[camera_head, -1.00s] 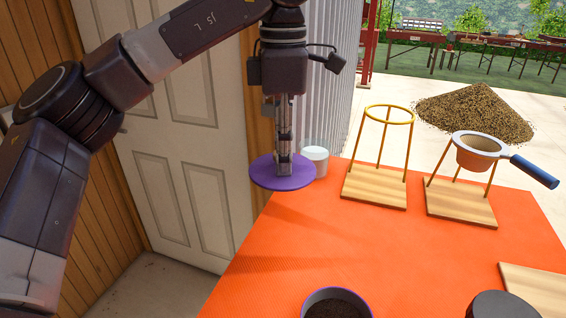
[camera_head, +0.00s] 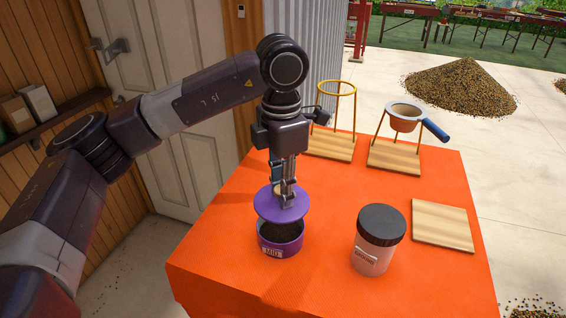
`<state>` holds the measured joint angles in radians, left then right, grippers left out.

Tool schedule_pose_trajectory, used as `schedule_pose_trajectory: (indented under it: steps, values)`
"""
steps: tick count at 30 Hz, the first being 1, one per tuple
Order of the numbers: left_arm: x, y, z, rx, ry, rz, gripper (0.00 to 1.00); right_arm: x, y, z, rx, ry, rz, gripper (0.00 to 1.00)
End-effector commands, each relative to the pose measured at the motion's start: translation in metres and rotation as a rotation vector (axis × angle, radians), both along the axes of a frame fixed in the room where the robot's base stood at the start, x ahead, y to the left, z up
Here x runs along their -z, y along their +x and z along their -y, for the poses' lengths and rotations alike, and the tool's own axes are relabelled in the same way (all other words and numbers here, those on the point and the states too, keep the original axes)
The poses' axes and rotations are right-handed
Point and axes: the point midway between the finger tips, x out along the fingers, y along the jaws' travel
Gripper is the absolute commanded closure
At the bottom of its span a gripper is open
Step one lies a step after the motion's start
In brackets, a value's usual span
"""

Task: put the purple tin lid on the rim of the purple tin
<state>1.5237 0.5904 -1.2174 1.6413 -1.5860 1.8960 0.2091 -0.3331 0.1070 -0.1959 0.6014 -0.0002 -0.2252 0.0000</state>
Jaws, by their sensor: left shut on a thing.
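The purple tin (camera_head: 282,246) stands upright on the orange table, with dark grounds inside and a label on its front. My left gripper (camera_head: 286,200) is shut on the purple tin lid (camera_head: 268,212). The lid is held just above the tin, over its back part, and covers part of the opening from this view. A gap shows between the lid and the front of the rim; I cannot tell whether the lid touches the back rim. My right gripper is not in view.
A jar with a black lid (camera_head: 379,238) stands right of the tin on the orange table (camera_head: 330,290). A wooden board (camera_head: 442,226) lies farther right. Behind are a wooden stand with a yellow ring (camera_head: 333,146) and a stand holding a blue-handled dripper (camera_head: 405,119). The table's front is clear.

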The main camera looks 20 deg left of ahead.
Motion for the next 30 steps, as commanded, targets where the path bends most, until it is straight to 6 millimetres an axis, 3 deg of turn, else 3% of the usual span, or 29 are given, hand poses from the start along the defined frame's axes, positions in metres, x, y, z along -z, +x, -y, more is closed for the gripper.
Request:
schedule_pose_trajectory:
  steps: [3, 9, 13, 17, 24, 30]
  values:
    - [0.003, -0.001, -0.001, -0.022, -0.002, 0.001, 1.0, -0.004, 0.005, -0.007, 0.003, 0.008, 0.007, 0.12]
    - [0.004, -0.001, 0.0, -0.023, -0.003, 0.004, 1.0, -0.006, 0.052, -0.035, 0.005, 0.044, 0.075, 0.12]
    - [0.004, -0.001, 0.0, -0.022, -0.002, 0.003, 1.0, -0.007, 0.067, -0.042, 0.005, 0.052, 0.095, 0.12]
    - [0.005, -0.001, 0.0, -0.022, -0.003, 0.004, 1.0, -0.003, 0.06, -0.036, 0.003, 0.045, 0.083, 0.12]
    - [0.018, -0.001, 0.0, -0.022, -0.002, 0.003, 1.0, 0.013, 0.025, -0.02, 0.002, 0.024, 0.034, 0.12]
    - [0.039, -0.001, -0.001, -0.022, -0.002, 0.002, 1.0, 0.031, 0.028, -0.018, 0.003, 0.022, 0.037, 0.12]
